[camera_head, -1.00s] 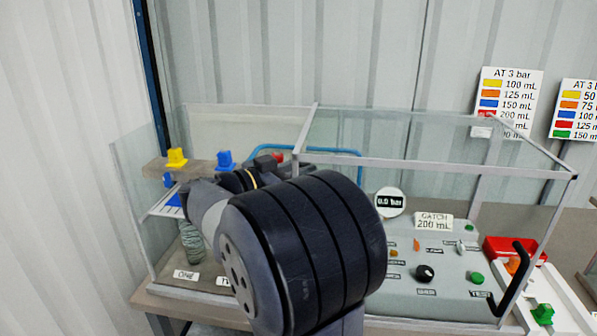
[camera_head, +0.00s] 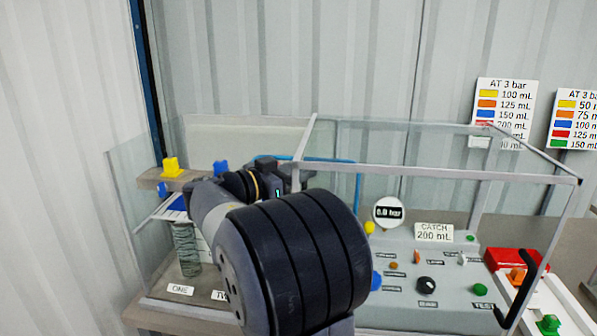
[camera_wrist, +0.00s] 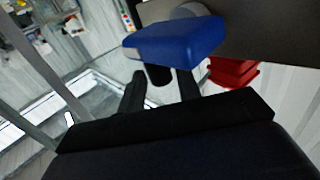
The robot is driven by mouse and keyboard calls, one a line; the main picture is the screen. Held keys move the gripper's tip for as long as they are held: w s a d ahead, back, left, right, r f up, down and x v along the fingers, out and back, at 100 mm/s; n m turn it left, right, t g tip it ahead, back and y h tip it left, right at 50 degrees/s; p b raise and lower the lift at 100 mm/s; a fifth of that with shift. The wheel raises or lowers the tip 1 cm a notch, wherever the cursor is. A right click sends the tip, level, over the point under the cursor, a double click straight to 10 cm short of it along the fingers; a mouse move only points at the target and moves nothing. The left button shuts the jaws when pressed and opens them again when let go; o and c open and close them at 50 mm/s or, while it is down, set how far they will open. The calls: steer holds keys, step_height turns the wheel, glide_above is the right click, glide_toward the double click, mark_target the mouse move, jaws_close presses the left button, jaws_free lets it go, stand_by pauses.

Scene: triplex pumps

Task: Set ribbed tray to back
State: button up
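A pale ribbed piece with blue on it (camera_head: 172,208), which looks like the ribbed tray, sits tilted at the left inside the clear-walled enclosure, partly behind my arm. My gripper (camera_head: 292,176) is above the enclosure's middle, right of that piece, and its fingertips are hard to make out in the head view. In the wrist view my gripper (camera_wrist: 160,78) has its two dark fingers apart. A blue block (camera_wrist: 175,40) lies beyond the fingertips, with a dark stem below it showing between the fingers. I see no contact with the fingers.
A shelf (camera_head: 150,178) carries a yellow block (camera_head: 171,167) and a blue block (camera_head: 220,168). Clear walls with grey rails (camera_head: 440,172) surround the rig. A control panel (camera_head: 415,265) with knobs and a red tray (camera_head: 512,260) are at right. A ribbed grey column (camera_head: 187,250) stands at left.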

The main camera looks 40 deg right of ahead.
steer(key=a+b, duration=0.2)
steer(key=a, duration=0.8)
steer(key=shift+w+a, duration=0.35)
steer(key=shift+w, duration=0.1)
steer(key=shift+c, duration=0.3)
